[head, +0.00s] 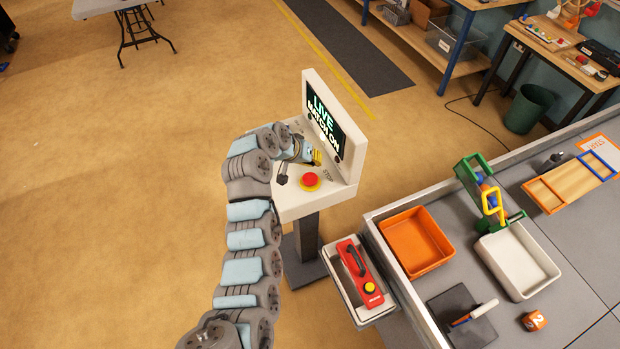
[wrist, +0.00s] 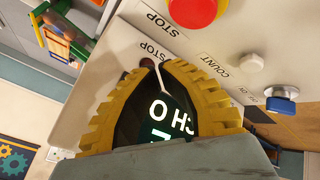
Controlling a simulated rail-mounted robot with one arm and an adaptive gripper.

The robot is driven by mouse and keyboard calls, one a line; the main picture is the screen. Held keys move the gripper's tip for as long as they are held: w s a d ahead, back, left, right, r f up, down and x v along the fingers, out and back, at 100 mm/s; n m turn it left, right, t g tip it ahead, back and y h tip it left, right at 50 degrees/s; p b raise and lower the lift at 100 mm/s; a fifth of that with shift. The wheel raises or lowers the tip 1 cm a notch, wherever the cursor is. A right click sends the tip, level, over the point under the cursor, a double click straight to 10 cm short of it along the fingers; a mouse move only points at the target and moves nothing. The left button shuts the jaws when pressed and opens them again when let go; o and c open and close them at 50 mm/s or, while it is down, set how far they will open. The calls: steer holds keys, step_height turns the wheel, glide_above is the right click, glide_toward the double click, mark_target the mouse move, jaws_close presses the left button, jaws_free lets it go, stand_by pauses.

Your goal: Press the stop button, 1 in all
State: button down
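The red stop button (head: 310,180) sits on a yellow base on the sloped top of a white console (head: 295,200). In the wrist view, the red button (wrist: 195,10) is at the top edge, partly cut off, with a STOP label beside it. My gripper (head: 316,157) is over the console between the button and the screen, apart from the button. In the wrist view its yellow fingers (wrist: 158,66) bow around and meet at the tips, with nothing held. A small dark red round part (wrist: 147,63) with another STOP label is just by the fingertips.
The upright screen (head: 325,120) stands close behind my gripper. A grey table with an orange tray (head: 415,243) is at the right.

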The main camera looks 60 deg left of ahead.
mark_target(314, 177)
steer(key=shift+f+b, duration=0.95)
steer(key=shift+f, duration=1.4)
steer(key=shift+f, duration=0.1)
steer(key=shift+f+b, duration=0.35)
steer(key=shift+b, duration=0.15)
steer(key=shift+f+b, duration=0.45)
steer(key=shift+f, duration=0.2)
stand_by(0.3)
steer(key=shift+r, duration=0.2)
steer(key=shift+r+p, duration=0.3)
steer(key=shift+r, duration=0.55)
steer(key=shift+d+r+p, duration=0.1)
steer(key=shift+r+p, duration=0.55)
steer(key=shift+r, duration=1.85)
